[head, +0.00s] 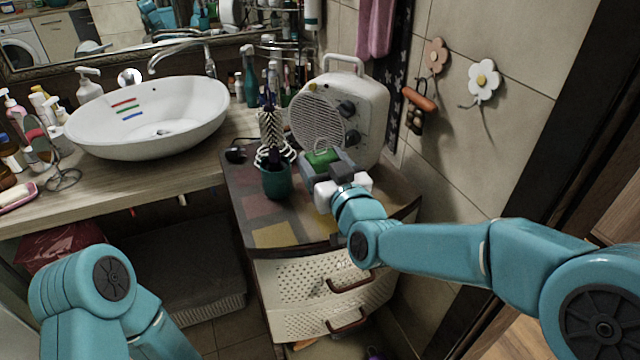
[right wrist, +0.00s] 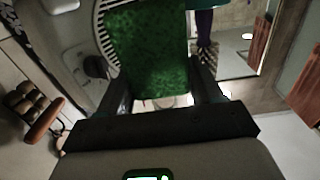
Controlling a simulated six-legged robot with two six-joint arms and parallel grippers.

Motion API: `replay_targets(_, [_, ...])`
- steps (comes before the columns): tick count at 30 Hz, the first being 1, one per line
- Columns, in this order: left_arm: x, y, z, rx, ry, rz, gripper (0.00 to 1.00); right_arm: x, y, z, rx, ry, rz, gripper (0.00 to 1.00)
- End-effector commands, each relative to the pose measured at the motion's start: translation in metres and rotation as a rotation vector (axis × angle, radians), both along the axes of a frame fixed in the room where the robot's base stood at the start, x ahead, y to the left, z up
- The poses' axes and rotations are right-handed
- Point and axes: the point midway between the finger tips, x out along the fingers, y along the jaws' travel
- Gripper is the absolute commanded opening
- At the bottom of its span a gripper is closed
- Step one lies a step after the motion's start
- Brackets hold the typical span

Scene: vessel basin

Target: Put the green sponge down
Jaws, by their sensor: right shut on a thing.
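The green sponge (head: 322,157) is between the fingers of my right gripper (head: 323,170), which is shut on it. The gripper is over the small cabinet's top (head: 275,236), in front of the white heater and right of the teal cup. I cannot tell whether the sponge touches anything below it. In the right wrist view, the sponge (right wrist: 147,55) fills the space between the dark fingers (right wrist: 160,98). My left arm shows at the lower left of the head view, but its gripper is out of view.
A white round-grilled heater (head: 365,105) stands at the cabinet's back. A teal cup (head: 277,181) holds brushes beside the gripper. The cabinet's front left top, with coloured patches, is clear. A white basin (head: 190,125) with coloured stripes stands on the wooden counter (head: 150,172) at left.

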Motion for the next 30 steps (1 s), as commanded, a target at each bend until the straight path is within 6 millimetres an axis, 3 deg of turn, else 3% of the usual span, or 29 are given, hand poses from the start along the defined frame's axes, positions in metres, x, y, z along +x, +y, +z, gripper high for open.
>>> replay_targets(11, [0.0,0.0,0.0,0.0,0.0,0.0,0.38,0.001,0.003,-0.048,-0.001,0.002,0.0,0.37])
replay_targets(23, [0.0,0.0,-0.005,0.0,0.0,0.0,0.38,0.001,0.004,-0.054,0.0,-0.001,0.0,0.37])
replay_targets(24, [0.0,0.0,-0.005,0.0,0.0,0.0,0.38,0.001,0.004,-0.053,0.0,-0.001,0.0,0.69])
replay_targets(26, [0.0,0.0,-0.003,0.0,0.0,0.0,0.38,0.001,0.004,-0.052,0.0,-0.001,0.0,0.88])
replay_targets(30, [0.0,0.0,-0.003,0.0,0.0,0.0,0.38,0.001,0.004,-0.052,0.0,-0.001,0.0,0.91])
